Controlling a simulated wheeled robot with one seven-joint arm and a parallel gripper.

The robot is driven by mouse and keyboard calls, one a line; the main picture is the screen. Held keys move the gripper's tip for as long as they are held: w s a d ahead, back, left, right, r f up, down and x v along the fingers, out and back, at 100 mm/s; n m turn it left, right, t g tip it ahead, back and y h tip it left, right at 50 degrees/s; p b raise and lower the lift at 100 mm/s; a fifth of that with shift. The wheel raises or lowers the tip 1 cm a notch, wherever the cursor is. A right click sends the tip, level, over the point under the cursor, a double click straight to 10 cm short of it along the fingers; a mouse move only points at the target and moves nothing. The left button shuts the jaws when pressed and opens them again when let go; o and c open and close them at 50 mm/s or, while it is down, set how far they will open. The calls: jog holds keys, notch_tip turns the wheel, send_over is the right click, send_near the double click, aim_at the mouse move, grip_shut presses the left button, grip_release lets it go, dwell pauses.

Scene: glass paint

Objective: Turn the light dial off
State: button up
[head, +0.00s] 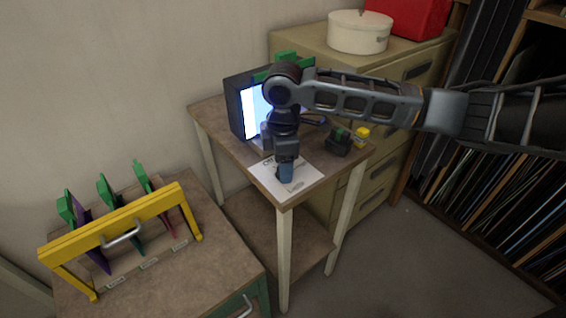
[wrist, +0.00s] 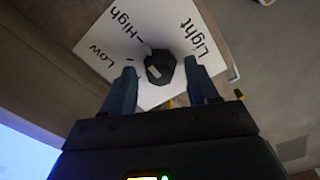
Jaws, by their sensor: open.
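The light dial (wrist: 160,67) is a dark, many-sided knob on a white panel (wrist: 165,22) printed with "Light", "High" and "Low". A small pale mark shows on the knob, but I cannot tell its exact setting. No "Off" label is visible. My gripper (wrist: 158,68) is open, with one blue finger on each side of the dial. I cannot tell whether the fingers touch it. In the head view my gripper (head: 286,171) points down over the white panel (head: 303,184) at the table's front corner, hiding the dial.
A lit box (head: 240,108) stands behind my gripper on the small wooden table (head: 207,112). A dark object (head: 338,142) and a yellow one (head: 362,134) lie to the right. A yellow rack (head: 115,222) with coloured panels stands on the left cabinet.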

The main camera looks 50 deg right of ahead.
jog(key=shift+c, duration=0.3)
jog(key=c, duration=1)
